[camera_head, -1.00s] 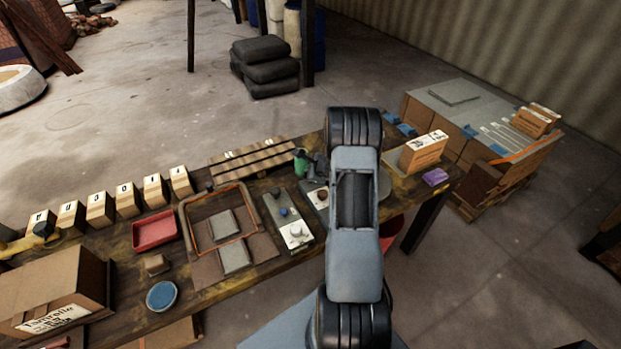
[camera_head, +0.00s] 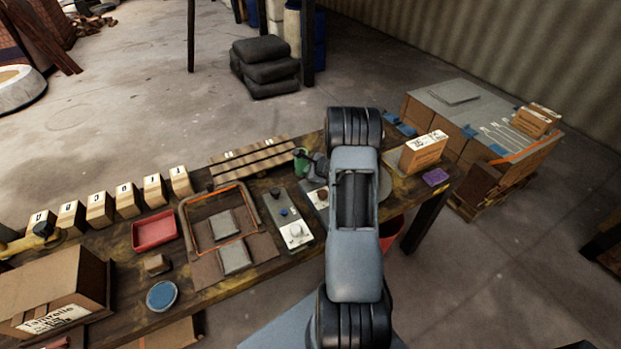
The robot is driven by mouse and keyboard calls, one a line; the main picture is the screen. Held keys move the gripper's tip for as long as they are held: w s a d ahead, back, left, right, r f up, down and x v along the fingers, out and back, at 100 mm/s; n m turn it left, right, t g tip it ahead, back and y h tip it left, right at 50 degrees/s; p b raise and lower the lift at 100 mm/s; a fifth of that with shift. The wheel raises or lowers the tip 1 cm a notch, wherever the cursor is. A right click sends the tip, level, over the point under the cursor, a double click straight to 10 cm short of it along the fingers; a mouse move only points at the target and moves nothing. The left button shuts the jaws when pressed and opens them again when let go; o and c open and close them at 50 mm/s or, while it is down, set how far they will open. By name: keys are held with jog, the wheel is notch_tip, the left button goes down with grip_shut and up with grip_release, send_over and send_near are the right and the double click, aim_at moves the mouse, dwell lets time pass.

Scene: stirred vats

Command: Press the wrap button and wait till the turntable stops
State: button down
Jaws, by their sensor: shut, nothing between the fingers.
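A round grey plate (camera_head: 385,184), which looks like the turntable, shows only in part at the right edge of my arm. My arm covers the rest. A carton (camera_head: 423,152) with a white label stands upright beside the visible part of the plate; I cannot tell whether it rests on it. A grey control panel with a dark reddish knob or button (camera_head: 321,195) lies just left of my arm, partly covered. I cannot tell whether this is the wrap button. My gripper is hidden behind my arm, so its contact with any button cannot be seen.
Left of the arm, another panel (camera_head: 297,232) has a blue button and pale knob. A wire frame, red tray (camera_head: 154,231), blue round dish (camera_head: 162,295) and several small boxes crowd the bench. A purple block (camera_head: 436,177) lies near its right end. A loaded pallet stands beyond.

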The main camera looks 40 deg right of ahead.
jog(key=shift+f+b, duration=1.05)
jog(key=shift+b, duration=0.55)
dwell(0.8)
jog(key=shift+r, duration=0.25)
jog(key=shift+r+p, duration=0.5)
jog(key=shift+r, duration=0.3)
